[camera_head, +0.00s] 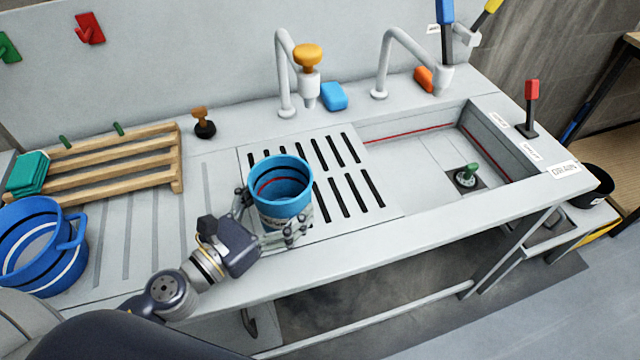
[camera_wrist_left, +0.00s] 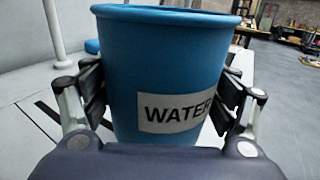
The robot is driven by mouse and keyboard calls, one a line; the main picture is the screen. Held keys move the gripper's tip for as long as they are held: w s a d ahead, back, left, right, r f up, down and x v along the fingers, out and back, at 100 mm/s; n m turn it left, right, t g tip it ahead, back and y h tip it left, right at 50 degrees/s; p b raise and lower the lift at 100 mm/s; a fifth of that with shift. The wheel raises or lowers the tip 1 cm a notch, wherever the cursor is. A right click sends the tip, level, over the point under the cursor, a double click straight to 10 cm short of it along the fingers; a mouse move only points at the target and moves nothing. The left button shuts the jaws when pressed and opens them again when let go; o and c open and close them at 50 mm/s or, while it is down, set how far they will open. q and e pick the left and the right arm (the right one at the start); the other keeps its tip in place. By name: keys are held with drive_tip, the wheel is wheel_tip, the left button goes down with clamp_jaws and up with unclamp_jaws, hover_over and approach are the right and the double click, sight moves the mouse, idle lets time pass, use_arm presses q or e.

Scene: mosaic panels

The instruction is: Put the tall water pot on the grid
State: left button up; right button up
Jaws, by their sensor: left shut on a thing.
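The tall blue water pot (camera_head: 281,192) is upright at the left part of the slotted grid (camera_head: 390,205), and I cannot tell whether its base touches the grid. Its white label reading "WATER" faces the camera in the left wrist view (camera_wrist_left: 165,60). My left gripper (camera_head: 272,218) has its fingers on both sides of the pot, shut on it; the fingers also show at both sides in the left wrist view (camera_wrist_left: 165,100). The pot hides part of the grid's left side. My right gripper is not in view.
A wider blue pot (camera_head: 40,245) stands at the far left, near a wooden rack (camera_head: 110,165) with a green cloth (camera_head: 28,172). Two taps stand at the back. A blue sponge (camera_head: 334,96) lies behind the grid. The sink basin (camera_head: 430,155) opens right of it.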

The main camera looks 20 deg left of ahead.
sight(311, 160)
use_arm(q)
drive_tip(key=shift+w+a+f+m+g+h, duration=0.15)
drive_tip(key=shift+a+m+g+h, duration=0.1)
drive_tip(key=shift+h, duration=0.15)
drive_tip(key=shift+s+a+f+m+g+h, duration=0.15)
drive_tip(key=shift+m+g+h, duration=0.1)
drive_tip(key=shift+h, duration=0.15)
drive_tip(key=shift+w+r, duration=0.25)
drive_tip(key=shift+w, duration=0.65)
drive_tip(key=w+p, duration=0.1)
drive_tip(key=w, duration=0.3)
drive_tip(key=w+f+p, duration=0.1)
drive_tip(key=w, duration=0.4)
drive_tip(key=w+d+p, duration=0.1)
drive_tip(key=w, duration=0.4)
drive_tip(key=shift+f, duration=0.35)
drive_tip(key=shift+w, duration=0.15)
drive_tip(key=shift+f, duration=0.45)
wheel_tip(311, 160, down, 3)
drive_tip(key=shift+r, duration=0.2)
drive_tip(key=shift+f, duration=0.1)
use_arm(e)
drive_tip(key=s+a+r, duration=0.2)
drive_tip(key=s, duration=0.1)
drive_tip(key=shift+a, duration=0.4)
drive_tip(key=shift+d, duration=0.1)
